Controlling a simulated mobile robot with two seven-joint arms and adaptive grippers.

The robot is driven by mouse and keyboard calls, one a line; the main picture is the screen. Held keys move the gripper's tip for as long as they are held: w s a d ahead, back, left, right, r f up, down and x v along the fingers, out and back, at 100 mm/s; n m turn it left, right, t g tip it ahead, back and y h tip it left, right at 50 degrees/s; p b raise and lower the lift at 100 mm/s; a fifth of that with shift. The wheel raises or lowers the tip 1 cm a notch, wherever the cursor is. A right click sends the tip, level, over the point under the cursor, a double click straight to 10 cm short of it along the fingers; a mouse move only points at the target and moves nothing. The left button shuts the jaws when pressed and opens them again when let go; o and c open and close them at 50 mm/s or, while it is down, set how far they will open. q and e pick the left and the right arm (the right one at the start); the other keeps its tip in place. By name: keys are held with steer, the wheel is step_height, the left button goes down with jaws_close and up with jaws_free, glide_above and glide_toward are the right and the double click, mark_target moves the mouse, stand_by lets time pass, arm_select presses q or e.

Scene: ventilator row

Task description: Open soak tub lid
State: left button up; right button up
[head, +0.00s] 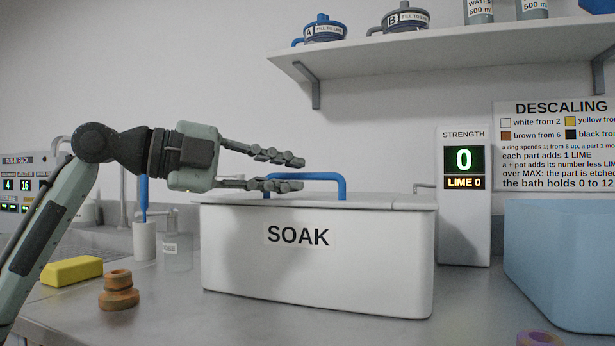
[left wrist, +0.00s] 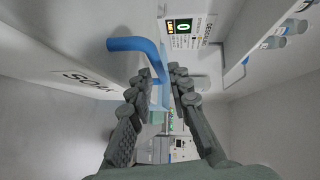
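The soak tub (head: 330,270) is a white box labelled SOAK, standing on the counter in the middle of the head view. Its flat lid (head: 390,202) lies closed on top. A blue bar handle (head: 318,177) rises from the lid; it also shows in the left wrist view (left wrist: 135,44). My left gripper (head: 298,174) is open, sideways at the handle's left part, with its fingers one above the other. In the left wrist view the handle's end reaches near the fingertips (left wrist: 180,82). Whether they touch it is unclear. My right gripper is not in view.
A strength display (head: 463,160) reading 0 stands behind the tub at right. A pale blue bin (head: 565,260) is at far right. A yellow block (head: 72,271), a brown ringed part (head: 118,290) and a white cup (head: 145,241) stand left. A shelf (head: 440,50) hangs above.

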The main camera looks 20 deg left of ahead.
mark_target(300, 175)
arm_select(q)
steer(key=shift+x, duration=1.9)
jaws_close()
steer(key=shift+a, duration=0.1)
